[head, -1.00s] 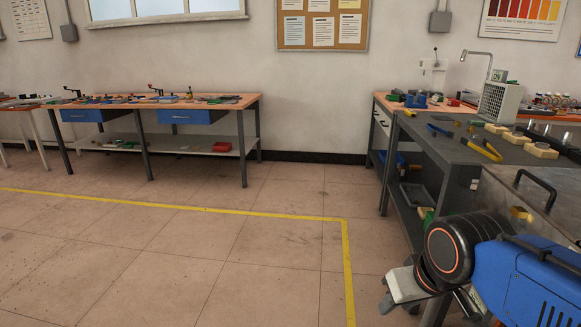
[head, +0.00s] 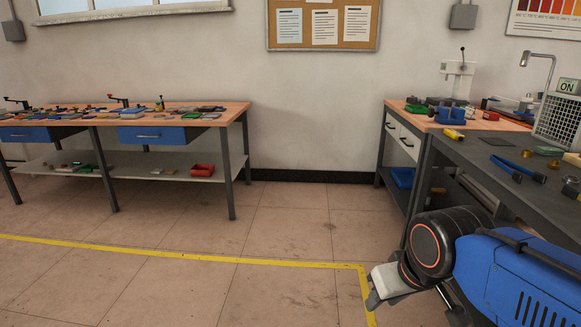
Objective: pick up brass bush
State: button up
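Small brass-coloured pieces lie on the dark grey bench (head: 468,152) at the right. One brass piece (head: 527,154) is near the blue-handled tool, and another brass piece (head: 553,164) is close by. They are too small to tell which is the brass bush. My gripper (head: 384,290) hangs low, in front of the dark bench and below its top, at the end of my blue and black arm. It is apart from the brass pieces. Its fingers are partly hidden and too small to show whether they are open.
A blue-handled tool (head: 518,170) and a green round piece (head: 549,150) lie on the dark bench. A heater unit (head: 562,118) reading ON stands behind. A wooden-topped bench (head: 455,122) adjoins it. Another workbench (head: 240,115) stands left. The floor (head: 290,225) between is clear.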

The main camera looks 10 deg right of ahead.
aim_at(528, 154)
jog(key=i, duration=1.75)
jog(key=i+z, duration=0.35)
jog(key=i+j+z, duration=0.1)
jog(key=z, duration=0.3)
jog(key=i+j+z, duration=0.2)
jog(key=z, duration=0.15)
jog(key=i, duration=0.1)
